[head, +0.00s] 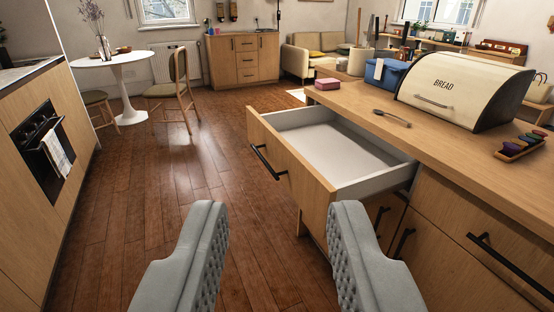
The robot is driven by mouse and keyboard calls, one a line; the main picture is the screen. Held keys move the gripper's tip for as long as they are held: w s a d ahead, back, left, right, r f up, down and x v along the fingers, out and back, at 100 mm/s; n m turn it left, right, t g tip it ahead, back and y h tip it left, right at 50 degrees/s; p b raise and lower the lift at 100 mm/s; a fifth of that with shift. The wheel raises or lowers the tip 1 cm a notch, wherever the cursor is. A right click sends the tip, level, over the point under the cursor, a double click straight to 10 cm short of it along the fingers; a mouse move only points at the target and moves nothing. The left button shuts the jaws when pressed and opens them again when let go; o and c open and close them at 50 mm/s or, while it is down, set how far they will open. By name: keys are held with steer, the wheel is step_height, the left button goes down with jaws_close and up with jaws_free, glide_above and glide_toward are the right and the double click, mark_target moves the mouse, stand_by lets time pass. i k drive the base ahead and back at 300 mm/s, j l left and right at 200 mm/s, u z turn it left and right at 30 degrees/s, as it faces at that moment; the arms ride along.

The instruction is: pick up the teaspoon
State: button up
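A small utensil that looks like the teaspoon (392,118) lies on the wooden counter (355,97), near its front edge and just behind the open drawer. It has a dark end at the left and a lighter end at the right. My gripper (278,212) is open and empty, its two grey padded fingers wide apart at the bottom of the view. It is in front of and to the left of the spoon, well apart from it.
An open drawer (330,140), empty where visible, juts out below the spoon. A bread box (465,90), a blue box (386,72), a pink box (328,84) and a tray of coloured pieces (520,146) stand on the counter. The wooden floor (165,180) at left is clear.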

mark_target(377, 112)
steer(key=i+l+u, duration=0.15)
steer(key=i+l, duration=1)
